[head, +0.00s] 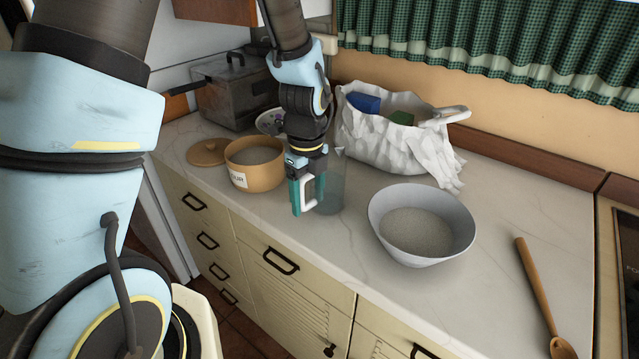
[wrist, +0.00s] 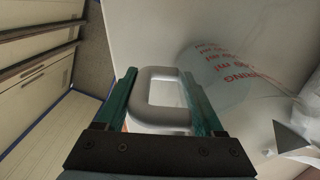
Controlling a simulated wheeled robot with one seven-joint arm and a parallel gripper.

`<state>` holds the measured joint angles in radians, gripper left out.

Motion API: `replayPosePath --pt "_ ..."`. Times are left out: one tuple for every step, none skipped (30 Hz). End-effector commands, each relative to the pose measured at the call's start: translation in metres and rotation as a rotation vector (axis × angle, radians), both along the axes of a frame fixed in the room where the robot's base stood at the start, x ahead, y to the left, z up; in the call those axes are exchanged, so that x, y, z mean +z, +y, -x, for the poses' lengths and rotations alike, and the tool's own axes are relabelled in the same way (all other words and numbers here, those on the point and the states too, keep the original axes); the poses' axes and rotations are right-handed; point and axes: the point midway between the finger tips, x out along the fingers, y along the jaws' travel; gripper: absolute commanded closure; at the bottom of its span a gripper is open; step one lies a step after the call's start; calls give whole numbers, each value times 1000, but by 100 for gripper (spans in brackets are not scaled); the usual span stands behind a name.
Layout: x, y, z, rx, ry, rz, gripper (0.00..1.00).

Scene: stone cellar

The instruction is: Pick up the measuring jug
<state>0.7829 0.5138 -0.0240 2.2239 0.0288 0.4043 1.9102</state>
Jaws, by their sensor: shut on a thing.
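The measuring jug (head: 330,190) is clear with a white handle and stands on the counter, partly hidden behind my arm in the head view. In the wrist view the jug (wrist: 235,75) shows red printed markings on its side. My gripper (head: 308,195) points down at the jug's left side. Its teal fingers are shut on the white handle, which also shows between the fingers in the wrist view (wrist: 158,85). I cannot tell whether the jug's base touches the counter.
A grey-white bowl of grain-like contents (head: 420,222) stands right of the jug. A white bag (head: 385,145) with boxes is behind it. A flour pot (head: 258,176) and its lid (head: 207,152) are left. A wooden spoon (head: 537,285) lies at right. The counter's front edge is close to the jug.

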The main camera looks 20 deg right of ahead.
Motion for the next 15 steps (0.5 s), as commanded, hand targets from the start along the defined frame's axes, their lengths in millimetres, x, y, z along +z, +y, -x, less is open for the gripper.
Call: replayPosePath --pt "0 0 0 0 0 0 93" --pt "0 0 0 0 0 0 97" --pt "0 0 0 0 0 0 100" --pt "0 0 0 0 0 0 100" --pt "0 0 0 0 0 0 100" --pt "0 0 0 0 0 0 100" --pt "0 0 0 0 0 1 100" --pt "0 0 0 0 0 1 100" --pt "0 0 0 0 0 1 100" --pt "0 0 0 0 0 1 100" --pt "0 0 0 0 0 1 100" --pt "1 0 -1 0 -2 1 100" --pt "1 0 -1 0 -2 1 100" --pt "1 0 -1 0 -2 1 100" --pt "1 0 -1 0 -2 1 100"
